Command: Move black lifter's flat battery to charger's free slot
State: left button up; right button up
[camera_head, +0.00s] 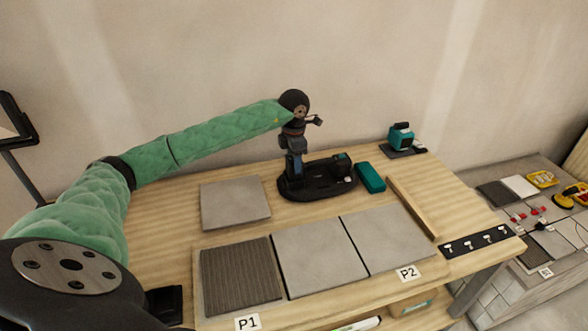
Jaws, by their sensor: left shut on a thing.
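The black lifter (322,187), with an oval base and a raised handle, stands on the wooden bench. My left gripper (294,178) points down at the lifter's left end and is shut on what looks like its flat battery. The fingers and dark lifter parts hide most of the battery, so I cannot tell whether it is still seated. What looks like the charger (417,149) is a black base at the back right, with a teal block (400,136) on it. Its free slot is too small to make out. My right gripper is not in view.
A teal box (371,177) lies close right of the lifter. Grey tiles (318,257) and a ribbed tile (240,276) cover the front; another tile (235,202) lies left. A wooden strip (412,206) runs along the right. A yellow tool (571,195) is on the far-right surface.

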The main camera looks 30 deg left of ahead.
pick_arm(q)
notch_tip(320, 180, up, 6)
jog(key=shift+r+b, duration=0.25)
jog(key=shift+b, duration=0.45)
jog(key=shift+r, duration=0.6)
jog(key=shift+r+p, duration=1.1)
jog(key=shift+r, duration=1.65)
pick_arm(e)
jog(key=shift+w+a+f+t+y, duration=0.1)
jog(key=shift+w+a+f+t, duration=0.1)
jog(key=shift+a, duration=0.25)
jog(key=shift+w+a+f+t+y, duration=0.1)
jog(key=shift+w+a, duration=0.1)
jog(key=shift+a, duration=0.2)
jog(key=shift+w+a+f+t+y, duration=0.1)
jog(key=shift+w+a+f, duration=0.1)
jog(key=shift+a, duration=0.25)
